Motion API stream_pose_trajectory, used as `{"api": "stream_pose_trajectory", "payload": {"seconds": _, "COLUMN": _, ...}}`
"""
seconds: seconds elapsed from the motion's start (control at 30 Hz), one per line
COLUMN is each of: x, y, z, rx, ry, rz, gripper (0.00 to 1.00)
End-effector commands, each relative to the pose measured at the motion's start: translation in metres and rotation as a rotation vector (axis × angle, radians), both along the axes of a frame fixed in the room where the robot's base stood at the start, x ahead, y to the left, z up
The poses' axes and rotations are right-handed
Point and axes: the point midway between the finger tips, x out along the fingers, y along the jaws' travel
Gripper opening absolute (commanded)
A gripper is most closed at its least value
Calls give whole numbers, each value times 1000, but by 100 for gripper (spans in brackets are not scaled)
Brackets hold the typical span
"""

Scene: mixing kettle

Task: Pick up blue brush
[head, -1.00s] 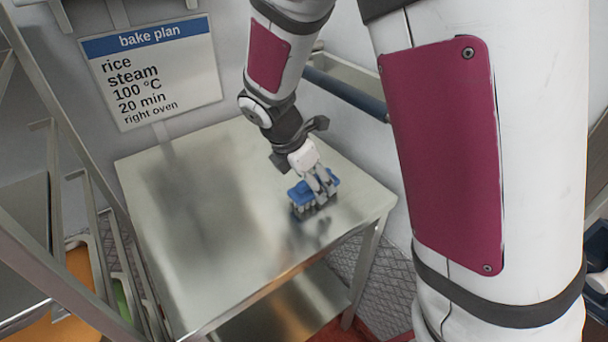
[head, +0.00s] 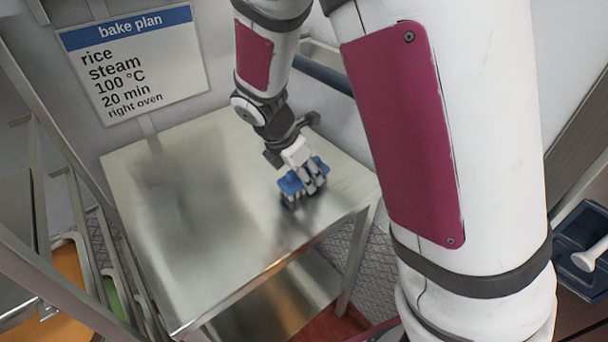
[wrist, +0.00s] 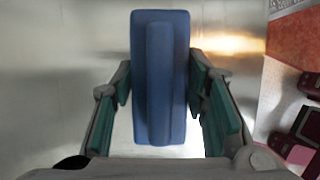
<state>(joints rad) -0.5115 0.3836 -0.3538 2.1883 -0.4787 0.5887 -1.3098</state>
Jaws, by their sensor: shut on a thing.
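The blue brush (head: 290,184) has a blue block-like back and pale bristles pointing down. In the head view it is over the right part of the steel table (head: 190,215). My gripper (head: 314,180) is shut on it from above. In the wrist view the brush (wrist: 160,80) stands lengthwise between the two green-padded fingers of my gripper (wrist: 165,92), one on each side. The bristles appear to be a little above the tabletop, with a dark reflection below them. Part of the brush is hidden behind the fingers.
A bake plan sign (head: 135,62) is on the wall behind the table. A metal rack (head: 85,235) with coloured trays stands on the left. A lower shelf (head: 275,300) is under the tabletop. A dark blue bin (head: 580,235) is at the far right. The table's left part is clear.

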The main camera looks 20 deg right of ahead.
Motion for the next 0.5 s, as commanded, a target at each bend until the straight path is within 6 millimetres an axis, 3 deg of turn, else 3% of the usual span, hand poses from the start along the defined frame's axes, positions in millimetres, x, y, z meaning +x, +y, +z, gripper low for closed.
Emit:
{"api": "stream_pose_trajectory", "payload": {"seconds": 0.17, "x": 0, "y": 0, "z": 8, "rx": 1, "ry": -2, "rz": -1, "gripper": 11}}
{"api": "stream_pose_trajectory", "payload": {"seconds": 0.4, "x": 1, "y": 0, "z": 37, "rx": 2, "ry": -5, "rz": -1, "gripper": 11}}
{"api": "stream_pose_trajectory", "payload": {"seconds": 0.5, "x": -20, "y": -4, "z": 38, "rx": 1, "ry": 1, "rz": 0, "gripper": 11}}
